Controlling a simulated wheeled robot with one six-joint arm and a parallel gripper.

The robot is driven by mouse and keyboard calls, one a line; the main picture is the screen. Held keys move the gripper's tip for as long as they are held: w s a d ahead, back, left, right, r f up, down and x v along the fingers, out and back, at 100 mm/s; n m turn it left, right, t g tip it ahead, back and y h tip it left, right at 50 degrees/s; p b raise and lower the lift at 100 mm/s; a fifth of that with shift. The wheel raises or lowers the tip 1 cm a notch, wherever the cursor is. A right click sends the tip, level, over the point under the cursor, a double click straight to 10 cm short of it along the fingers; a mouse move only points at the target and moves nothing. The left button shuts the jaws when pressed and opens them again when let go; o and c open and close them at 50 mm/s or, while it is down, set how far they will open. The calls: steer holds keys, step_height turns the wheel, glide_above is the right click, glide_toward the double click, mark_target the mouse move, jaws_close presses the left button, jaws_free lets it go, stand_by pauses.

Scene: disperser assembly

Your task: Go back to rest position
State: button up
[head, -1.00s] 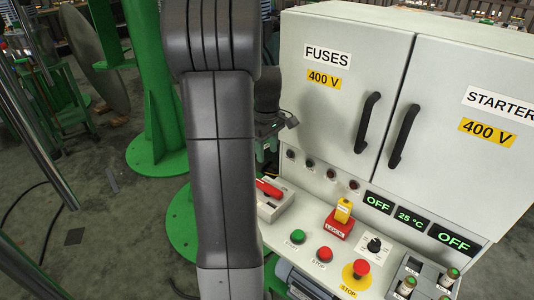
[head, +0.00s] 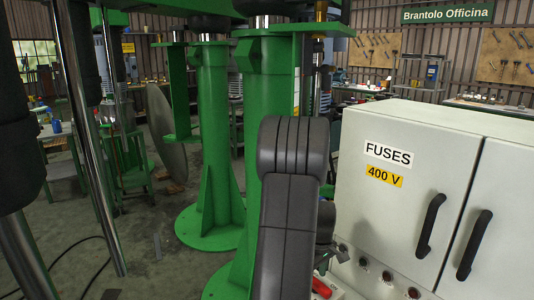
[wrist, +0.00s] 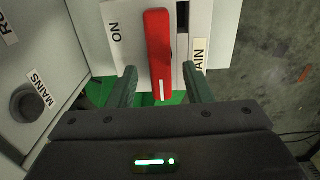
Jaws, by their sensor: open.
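My gripper (wrist: 162,90) shows in the wrist view with its two green fingers apart. The red main switch handle (wrist: 158,55) lies in line with the gap between the fingers, on a pale switch box marked ON. I cannot tell how far the fingertips stand from the handle. In the head view my arm rises in front of the cabinet's left side and hides most of the gripper. A bit of the red handle (head: 321,287) shows beside the arm at the bottom edge.
The grey FUSES cabinet (head: 390,220) with black door handles stands on the right. Green machine columns (head: 209,150) stand behind and left of my arm. A dark knob (wrist: 27,103) marked MAINS is left of the gripper. Open floor (head: 150,255) lies at the lower left.

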steer(key=shift+f, duration=0.95)
step_height(320, 180, up, 14)
step_height(320, 180, down, 14)
steer(key=shift+r, duration=0.25)
steer(key=shift+f, duration=0.25)
steer(key=m, duration=0.7)
steer(key=shift+d+p, duration=0.15)
steer(key=shift+p, duration=0.25)
steer(key=shift+r+m, duration=0.1)
steer(key=shift+m, duration=0.2)
